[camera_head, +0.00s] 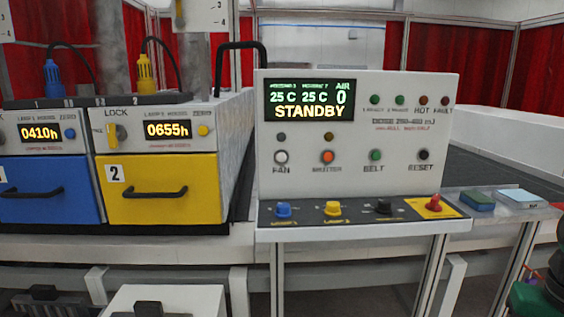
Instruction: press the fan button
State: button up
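The fan button (281,157) is a round white button in a dark ring, on the left of the white control panel (300,187), above the label FAN. A small unlit dark lamp (281,136) sits above it. The panel's screen (309,101) reads STANDBY, with 25 C twice and AIR 0. My gripper cannot be made out in this view, and nothing touches or covers the fan button.
Orange (327,157), green (376,155) and black (423,155) buttons stand right of it. Below are blue (284,210), yellow (333,208), black (383,206) and red (434,203) knobs. Blue (50,190) and yellow (160,192) drawers stand left. Space before the panel looks clear.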

grip_shut()
dwell(1.5)
